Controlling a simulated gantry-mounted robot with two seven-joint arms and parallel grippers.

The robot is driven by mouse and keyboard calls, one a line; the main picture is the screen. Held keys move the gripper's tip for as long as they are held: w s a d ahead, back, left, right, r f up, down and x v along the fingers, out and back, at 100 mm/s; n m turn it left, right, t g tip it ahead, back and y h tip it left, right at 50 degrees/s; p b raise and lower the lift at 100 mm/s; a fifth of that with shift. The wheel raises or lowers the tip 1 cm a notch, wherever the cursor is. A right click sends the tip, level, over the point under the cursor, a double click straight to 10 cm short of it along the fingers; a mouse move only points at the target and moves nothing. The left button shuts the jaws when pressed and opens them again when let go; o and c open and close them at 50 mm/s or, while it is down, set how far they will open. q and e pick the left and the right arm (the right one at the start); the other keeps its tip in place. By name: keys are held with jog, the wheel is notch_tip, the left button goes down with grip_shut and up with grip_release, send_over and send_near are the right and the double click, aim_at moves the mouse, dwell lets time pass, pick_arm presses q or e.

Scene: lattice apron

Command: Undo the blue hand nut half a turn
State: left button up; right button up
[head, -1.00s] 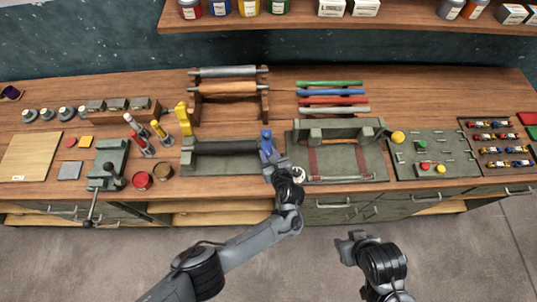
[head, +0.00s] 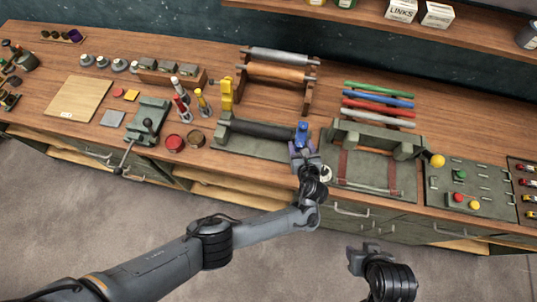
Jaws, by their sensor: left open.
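The blue hand nut (head: 302,130) stands upright at the right end of a dark roller (head: 262,129) on a grey-green stand on the bench. My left gripper (head: 302,150) is at the nut from the front side, with its jaws open. The gripper partly covers the lower part of the nut and that end of the stand. I cannot tell whether the fingers touch the nut. My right gripper (head: 362,254) is off the bench, over the floor in front of it, away from the nut. Its jaws are too small to judge.
A yellow upright part (head: 226,94) stands at the roller's left end. Close on the right is a grey-green fixture (head: 375,139) with a red-strapped plate. Red and brown round tins (head: 174,142) sit on the left. A rack with rollers (head: 280,72) stands behind. The floor in front is clear.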

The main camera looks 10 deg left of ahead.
pick_arm(q)
jog(key=shift+a+m+h, duration=0.15)
jog(key=shift+m+h, duration=0.15)
